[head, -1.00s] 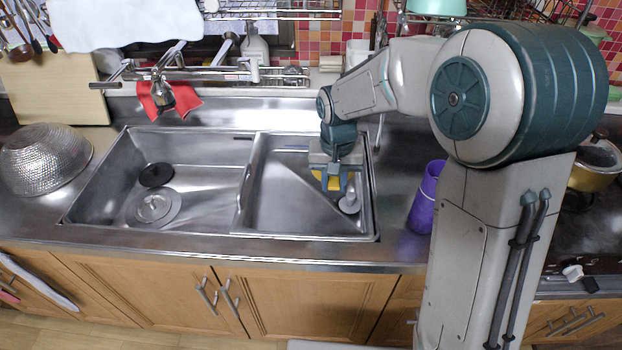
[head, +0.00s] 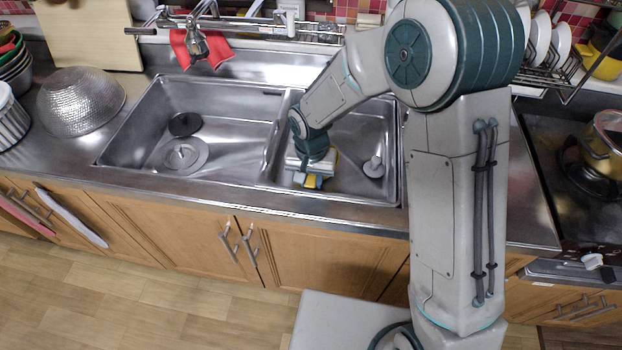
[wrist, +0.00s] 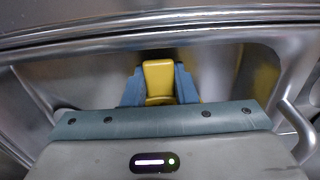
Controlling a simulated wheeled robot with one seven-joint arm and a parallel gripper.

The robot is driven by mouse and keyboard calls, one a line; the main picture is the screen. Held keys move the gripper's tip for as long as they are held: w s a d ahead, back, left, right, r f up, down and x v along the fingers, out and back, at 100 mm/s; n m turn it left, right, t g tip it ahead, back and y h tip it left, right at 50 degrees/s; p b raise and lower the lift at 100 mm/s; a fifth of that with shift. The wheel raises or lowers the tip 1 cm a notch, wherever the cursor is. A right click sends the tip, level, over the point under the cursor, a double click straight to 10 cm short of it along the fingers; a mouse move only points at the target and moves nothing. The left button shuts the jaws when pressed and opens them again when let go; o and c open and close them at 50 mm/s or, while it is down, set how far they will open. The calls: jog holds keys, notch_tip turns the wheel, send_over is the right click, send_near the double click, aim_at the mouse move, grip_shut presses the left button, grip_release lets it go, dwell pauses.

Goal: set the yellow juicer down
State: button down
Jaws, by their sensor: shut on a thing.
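The yellow juicer (head: 311,181) is held between the blue fingers of my gripper (head: 310,183), over the front of the right sink basin (head: 345,187) in the head view. In the wrist view the juicer (wrist: 158,80) shows as a yellow block between the two blue fingers of my gripper (wrist: 159,88). My gripper is shut on it. Most of the juicer is hidden by my gripper and wrist. I cannot tell whether its underside touches the sink.
A grey upright object (head: 374,165) stands in the right basin, right of my gripper. The left basin holds a black disc (head: 185,124) and a drain (head: 183,155). A metal colander (head: 82,101) sits on the left counter. The faucet (head: 196,44) is behind the sink.

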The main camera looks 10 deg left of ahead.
jog(key=shift+f, duration=0.35)
jog(key=shift+f, duration=0.15)
jog(key=c, duration=1.2)
grip_release()
jog(key=shift+o, duration=0.2)
notch_tip(320, 180, up, 12)
jog(key=s+d+r+t, duration=0.15)
jog(key=d+r, duration=0.25)
jog(key=d, duration=0.4)
jog(key=s+d+r, duration=0.2)
jog(key=d+r, duration=0.2)
jog(key=d, duration=0.4)
jog(key=s+d+r+t, duration=0.1)
jog(key=s+d, duration=0.9)
jog(key=shift+m, duration=0.4)
